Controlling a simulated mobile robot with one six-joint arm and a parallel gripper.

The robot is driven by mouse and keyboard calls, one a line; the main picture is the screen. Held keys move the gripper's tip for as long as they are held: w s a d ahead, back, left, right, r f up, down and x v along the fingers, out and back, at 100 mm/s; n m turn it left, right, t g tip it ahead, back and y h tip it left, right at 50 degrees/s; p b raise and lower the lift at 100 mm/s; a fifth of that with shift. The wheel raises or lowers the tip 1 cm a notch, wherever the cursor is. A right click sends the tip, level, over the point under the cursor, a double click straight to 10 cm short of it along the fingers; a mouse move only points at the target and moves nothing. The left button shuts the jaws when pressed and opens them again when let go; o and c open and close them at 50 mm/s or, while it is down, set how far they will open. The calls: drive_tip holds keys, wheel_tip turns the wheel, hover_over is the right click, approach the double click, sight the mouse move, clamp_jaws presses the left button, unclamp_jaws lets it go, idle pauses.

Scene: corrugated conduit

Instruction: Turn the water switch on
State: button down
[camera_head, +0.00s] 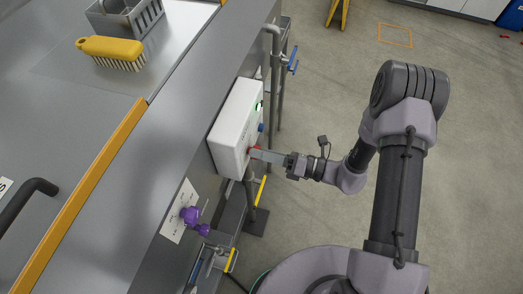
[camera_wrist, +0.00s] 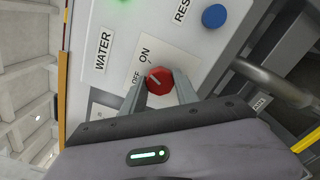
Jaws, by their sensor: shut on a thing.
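The water switch is a red rotary knob (camera_wrist: 159,81) on a white control box. In the wrist view the box face (camera_wrist: 120,45) carries the labels WATER, ON and OFF. The white line on the knob points toward the upper left, between the two labels as far as I can tell. My gripper (camera_wrist: 158,86) has a finger on each side of the knob and is shut on it. In the head view my gripper (camera_head: 257,154) reaches the front of the white box (camera_head: 232,125) from the right, and the knob is mostly hidden there.
A blue button (camera_wrist: 214,16) sits near the RES label, and a green light is at the wrist view's top edge. A purple valve (camera_head: 190,214) and pipes (camera_head: 276,75) flank the box. A yellow brush (camera_head: 110,48) lies on the counter. Open floor (camera_head: 325,85) lies right.

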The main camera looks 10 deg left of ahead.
drive_tip(key=shift+m, duration=0.5)
idle(0.3)
drive_tip(key=c, duration=0.9)
unclamp_jaws()
drive_tip(key=shift+c, duration=0.2)
drive_tip(key=s+d, duration=0.1)
drive_tip(key=d, duration=1.6)
drive_tip(key=shift+s+d+p, duration=0.2)
drive_tip(key=shift+p, duration=0.1)
